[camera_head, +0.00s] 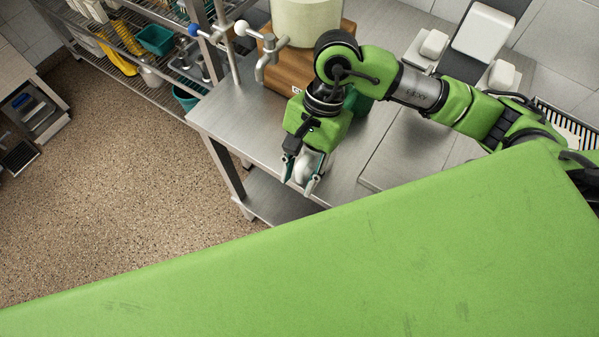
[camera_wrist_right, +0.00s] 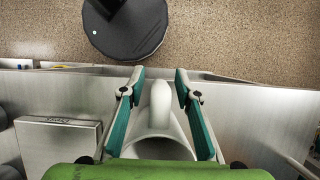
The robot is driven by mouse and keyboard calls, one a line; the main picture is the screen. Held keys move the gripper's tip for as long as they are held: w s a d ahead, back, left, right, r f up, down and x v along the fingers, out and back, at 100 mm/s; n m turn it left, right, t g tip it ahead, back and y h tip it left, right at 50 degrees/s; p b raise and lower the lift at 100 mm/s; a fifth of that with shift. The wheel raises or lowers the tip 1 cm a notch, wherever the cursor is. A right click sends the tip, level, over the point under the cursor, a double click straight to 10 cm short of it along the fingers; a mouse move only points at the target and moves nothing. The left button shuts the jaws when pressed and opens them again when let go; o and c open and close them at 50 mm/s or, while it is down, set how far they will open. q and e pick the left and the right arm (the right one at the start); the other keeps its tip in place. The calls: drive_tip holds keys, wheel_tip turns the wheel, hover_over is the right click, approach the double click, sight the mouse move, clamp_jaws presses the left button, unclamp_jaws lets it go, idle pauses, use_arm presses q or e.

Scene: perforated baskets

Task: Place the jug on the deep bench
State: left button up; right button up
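The jug (camera_head: 303,165) is small and pale white, and sits between the fingers of my right gripper (camera_head: 300,186), over the front edge of the metal bench (camera_head: 262,137). In the right wrist view the jug (camera_wrist_right: 160,108) shows its round mouth and a narrow rounded part pointing toward the fingertips. My left gripper is not in view.
A wooden block (camera_head: 286,72) with a pale green round container (camera_head: 306,22) stands behind my right gripper. A tap-like fitting (camera_head: 265,55) rises to the left. White dispensers (camera_head: 484,33) are at the back right. Shelving (camera_head: 150,75) stands left. Bench surface at left is clear.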

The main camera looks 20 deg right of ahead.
sight(310, 168)
drive_tip(key=b+v, duration=0.2)
drive_tip(key=v, duration=1)
